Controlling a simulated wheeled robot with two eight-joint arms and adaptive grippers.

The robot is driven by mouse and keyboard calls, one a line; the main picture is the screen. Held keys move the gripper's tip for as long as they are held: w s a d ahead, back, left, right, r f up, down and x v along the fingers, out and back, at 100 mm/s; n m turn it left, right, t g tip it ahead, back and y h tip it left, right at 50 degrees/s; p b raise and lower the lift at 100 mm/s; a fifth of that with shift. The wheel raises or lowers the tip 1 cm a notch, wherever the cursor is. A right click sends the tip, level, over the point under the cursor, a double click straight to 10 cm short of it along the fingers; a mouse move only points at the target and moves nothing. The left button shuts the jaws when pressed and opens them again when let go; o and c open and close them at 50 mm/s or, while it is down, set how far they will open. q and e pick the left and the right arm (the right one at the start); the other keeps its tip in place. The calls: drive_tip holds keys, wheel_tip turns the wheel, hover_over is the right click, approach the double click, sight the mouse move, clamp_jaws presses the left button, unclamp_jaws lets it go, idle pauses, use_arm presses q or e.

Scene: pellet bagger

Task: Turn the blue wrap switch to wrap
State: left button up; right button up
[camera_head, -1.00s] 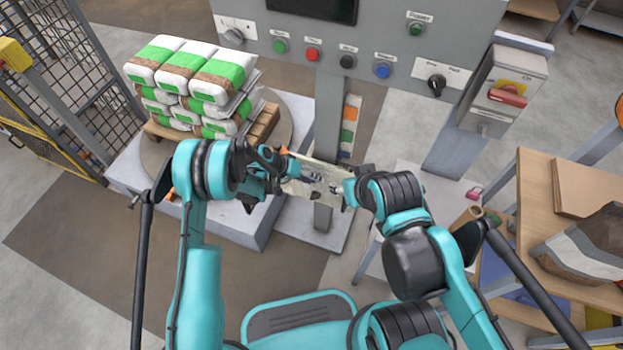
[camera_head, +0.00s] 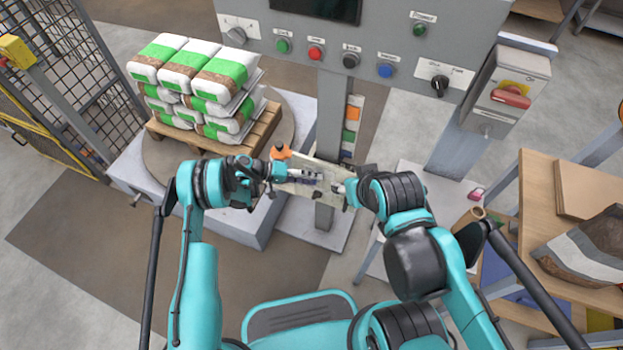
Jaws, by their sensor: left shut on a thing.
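A blue round control (camera_head: 385,70) sits on the grey control panel (camera_head: 300,48). A black rotary switch (camera_head: 439,86) is to its right, and a grey knob (camera_head: 236,37) is at the panel's left end. Their labels are too small to read surely. My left gripper (camera_head: 288,174) is shut on a pale flat plate (camera_head: 318,186) with dark marks, below and in front of the panel. My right gripper (camera_head: 343,188) is at the plate's right end; its fingers are partly hidden, and I cannot tell whether it grips. Both grippers are apart from the panel controls.
White and green bags (camera_head: 205,70) are stacked on a wooden pallet (camera_head: 262,135) at the left. Mesh fencing (camera_head: 60,70) is at far left.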

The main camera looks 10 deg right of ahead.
idle(0.3)
use_arm(q)
drive_tip(key=o, duration=1.2)
drive_tip(key=shift+c, duration=0.2)
drive_tip(key=shift+a, duration=0.1)
drive_tip(key=v, duration=1.2)
drive_tip(key=shift+f, duration=0.1)
